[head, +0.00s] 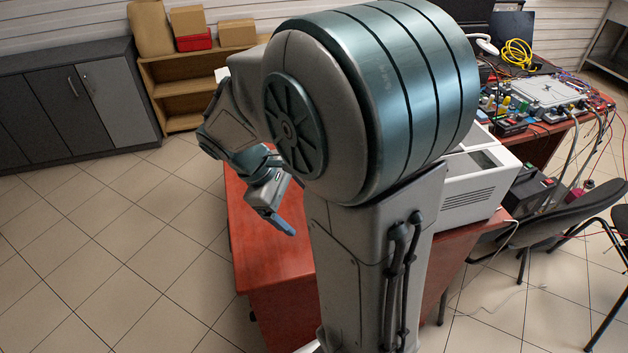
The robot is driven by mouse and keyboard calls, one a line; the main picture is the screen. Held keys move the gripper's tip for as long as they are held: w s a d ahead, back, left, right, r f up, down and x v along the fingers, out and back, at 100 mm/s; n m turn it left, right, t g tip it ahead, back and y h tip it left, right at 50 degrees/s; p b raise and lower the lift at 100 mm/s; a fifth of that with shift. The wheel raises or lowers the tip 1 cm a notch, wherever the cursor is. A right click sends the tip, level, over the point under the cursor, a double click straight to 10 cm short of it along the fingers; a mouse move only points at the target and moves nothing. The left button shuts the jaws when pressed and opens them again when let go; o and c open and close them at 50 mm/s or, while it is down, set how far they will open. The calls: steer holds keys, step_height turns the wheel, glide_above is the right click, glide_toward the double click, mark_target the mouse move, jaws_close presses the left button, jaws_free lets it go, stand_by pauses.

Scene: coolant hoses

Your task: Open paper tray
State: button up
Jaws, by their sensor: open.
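A white printer-like machine (480,185) stands on the red-brown desk (268,240), right of my arm. Its right side has vent slots, and its left part is hidden behind my arm. I cannot make out a paper tray; its front is out of sight. My gripper (284,214) is open and empty above the left part of the desk, pointing down and to the right. It is left of the machine and apart from it. My large shoulder and upper arm cover the middle of the view.
A dark chair (560,215) stands at the right, close to the machine's desk. A bench with electronics and cables (545,95) is behind it. Grey cabinets (70,100) and a wooden shelf (180,75) line the back. The tiled floor at left is clear.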

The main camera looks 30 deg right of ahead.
steer(key=w+d+f+n+g+h+b, duration=0.1)
steer(key=w+d+f+n+h+b, duration=0.15)
steer(key=w+f+n+h, duration=0.65)
steer(key=shift+m+y, duration=0.8)
steer(key=x, duration=0.4)
steer(key=r+b+x, duration=0.1)
steer(key=x, duration=0.7)
steer(key=shift+w+d+r, duration=0.2)
steer(key=shift+d, duration=0.4)
